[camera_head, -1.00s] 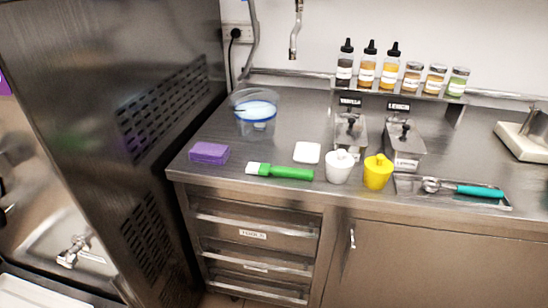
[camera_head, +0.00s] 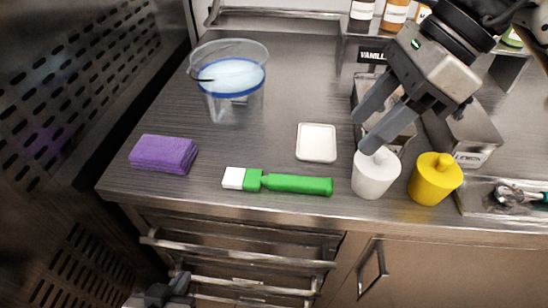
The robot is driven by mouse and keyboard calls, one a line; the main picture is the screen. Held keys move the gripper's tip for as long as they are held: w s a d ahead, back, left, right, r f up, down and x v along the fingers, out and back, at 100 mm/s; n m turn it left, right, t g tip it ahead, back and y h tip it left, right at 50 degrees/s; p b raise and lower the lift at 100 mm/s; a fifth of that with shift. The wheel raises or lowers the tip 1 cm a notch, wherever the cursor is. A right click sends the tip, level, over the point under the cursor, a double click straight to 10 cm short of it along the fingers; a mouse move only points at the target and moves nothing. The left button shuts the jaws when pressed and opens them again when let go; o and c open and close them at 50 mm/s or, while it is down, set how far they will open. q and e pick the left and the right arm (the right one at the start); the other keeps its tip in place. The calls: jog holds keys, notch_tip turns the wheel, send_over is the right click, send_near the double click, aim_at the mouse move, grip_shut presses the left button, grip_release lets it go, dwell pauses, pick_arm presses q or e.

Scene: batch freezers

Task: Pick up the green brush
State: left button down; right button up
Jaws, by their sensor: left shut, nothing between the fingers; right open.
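The green brush (camera_head: 290,184) lies flat near the front edge of the steel counter, its white bristle end to the left and its handle to the right. My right gripper (camera_head: 364,132) reaches in from the upper right. My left gripper (camera_head: 165,294) shows only partly at the bottom edge, below the counter front by the drawers. It is shut and empty. The brush is fully visible.
A yellow cup (camera_head: 435,178) and a metal tray (camera_head: 474,203) are to the right. A clear bucket (camera_head: 229,82) stands farther back. Drawer handles (camera_head: 236,258) project below the counter.

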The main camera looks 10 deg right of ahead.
jog(key=w+d+h, duration=0.1)
jog(key=d, duration=0.1)
send_near(316, 182)
jog(key=shift+s+a+f+t+h, duration=0.15)
jog(key=shift+a+f+t, duration=0.05)
jog(key=shift+f, duration=0.4)
jog(key=shift+s+a+f+t+h, duration=0.15)
jog(key=shift+s+a+f+t, duration=0.1)
jog(key=shift+f, duration=0.35)
jog(key=shift+a+p+x, duration=0.2)
jog(key=shift+p+x, duration=0.3)
jog(key=shift+x, duration=2.5)
jog(key=shift+w+r, duration=0.15)
grip_shut()
